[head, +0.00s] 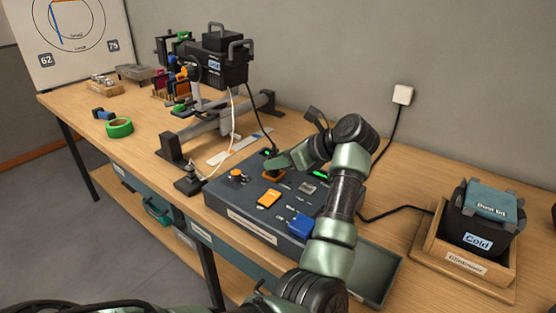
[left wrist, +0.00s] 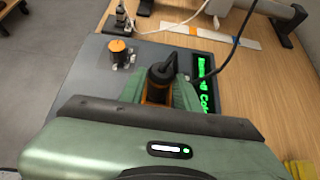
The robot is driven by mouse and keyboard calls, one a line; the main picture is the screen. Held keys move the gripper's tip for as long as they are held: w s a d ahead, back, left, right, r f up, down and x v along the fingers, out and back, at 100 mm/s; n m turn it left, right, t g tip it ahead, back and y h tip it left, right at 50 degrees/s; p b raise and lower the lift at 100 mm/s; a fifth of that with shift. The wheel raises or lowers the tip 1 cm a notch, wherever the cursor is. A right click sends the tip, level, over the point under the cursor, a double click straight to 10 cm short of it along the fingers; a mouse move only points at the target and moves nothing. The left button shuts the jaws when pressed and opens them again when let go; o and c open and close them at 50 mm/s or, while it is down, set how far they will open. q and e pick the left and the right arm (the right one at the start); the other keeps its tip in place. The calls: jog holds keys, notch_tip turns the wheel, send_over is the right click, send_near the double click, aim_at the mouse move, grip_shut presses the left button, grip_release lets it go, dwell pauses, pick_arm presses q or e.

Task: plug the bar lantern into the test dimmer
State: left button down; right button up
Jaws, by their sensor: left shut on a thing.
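The bar lantern (head: 222,68), a black box lamp with a "Cold" label, hangs on a grey stand on the bench. Its black cable runs down to a black plug (head: 271,154) above the test dimmer (head: 250,212), a dark grey panel on the bench. My left gripper (left wrist: 157,95) is shut on the plug (left wrist: 162,74), which points down at the panel. Orange shows just below the plug, between the fingers. I cannot tell whether the plug is seated; the fingers hide its lower end. My right gripper is not in view.
The panel carries an orange knob (head: 237,175), an orange block (head: 268,199), a blue block (head: 299,223) and green displays (head: 320,175). A white cord runs to a small black fitting (head: 188,181) at its left.

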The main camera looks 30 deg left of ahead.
pick_arm(q)
jog(key=c, duration=0.9)
grip_release()
jog(key=shift+f, duration=0.2)
jog(key=shift+c, duration=0.2)
jog(key=shift+r, duration=0.1)
